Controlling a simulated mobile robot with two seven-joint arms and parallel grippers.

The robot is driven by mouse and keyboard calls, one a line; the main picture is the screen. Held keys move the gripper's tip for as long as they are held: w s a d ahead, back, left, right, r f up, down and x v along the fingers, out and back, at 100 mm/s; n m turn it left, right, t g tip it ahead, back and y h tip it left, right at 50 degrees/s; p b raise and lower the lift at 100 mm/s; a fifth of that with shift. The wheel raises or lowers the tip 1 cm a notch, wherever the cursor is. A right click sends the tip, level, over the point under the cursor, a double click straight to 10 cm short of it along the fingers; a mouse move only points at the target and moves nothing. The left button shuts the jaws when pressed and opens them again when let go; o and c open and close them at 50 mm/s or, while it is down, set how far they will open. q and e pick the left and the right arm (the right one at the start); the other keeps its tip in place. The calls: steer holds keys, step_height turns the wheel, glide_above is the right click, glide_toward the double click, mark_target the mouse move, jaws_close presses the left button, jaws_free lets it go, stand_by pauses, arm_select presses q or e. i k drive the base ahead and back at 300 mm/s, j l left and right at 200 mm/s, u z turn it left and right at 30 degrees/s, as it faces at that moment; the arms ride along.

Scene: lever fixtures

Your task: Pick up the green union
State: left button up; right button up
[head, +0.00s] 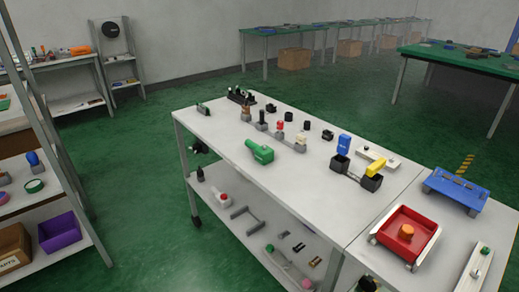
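A green fitting (260,152), which looks like the green union, lies on the white table near its front left edge. One end is thicker, and a narrower part points to the left. Nothing touches it that I can see. Neither of my grippers shows in the head view.
A red tray (412,228) and blue rack (470,188) stand at right. A shelf rack (60,170) stands left.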

mark_target(264, 155)
steer(key=i+j+z, duration=0.1)
steer(key=j+z, duration=1.4)
steer(key=l, duration=0.1)
